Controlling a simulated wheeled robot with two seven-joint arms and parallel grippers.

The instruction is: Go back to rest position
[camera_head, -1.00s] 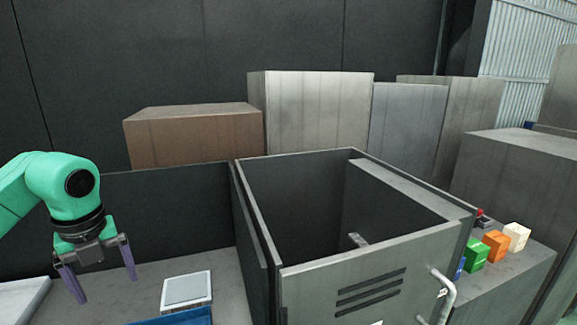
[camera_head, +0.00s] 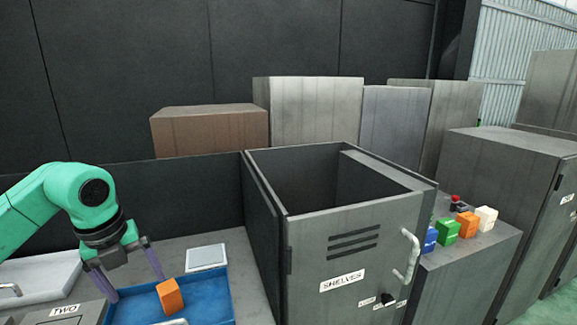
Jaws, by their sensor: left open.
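My left gripper (camera_head: 128,284) comes in from the left on a green arm. Its two purple fingers are spread apart and point down over the blue tray (camera_head: 217,302). An orange block (camera_head: 170,297) lies in the tray, below and a little right of the fingers. No block shows between the fingers. Whether a fingertip touches the tray cannot be told. My right gripper is not in view.
A grey cabinet labelled SHELVES (camera_head: 345,265) with an open top stands right of the tray. Blue, green (camera_head: 446,229), orange and white blocks sit on a grey unit at right. A white scale-like plate (camera_head: 206,257) lies behind the tray. A box labelled TWO (camera_head: 66,311) is at left.

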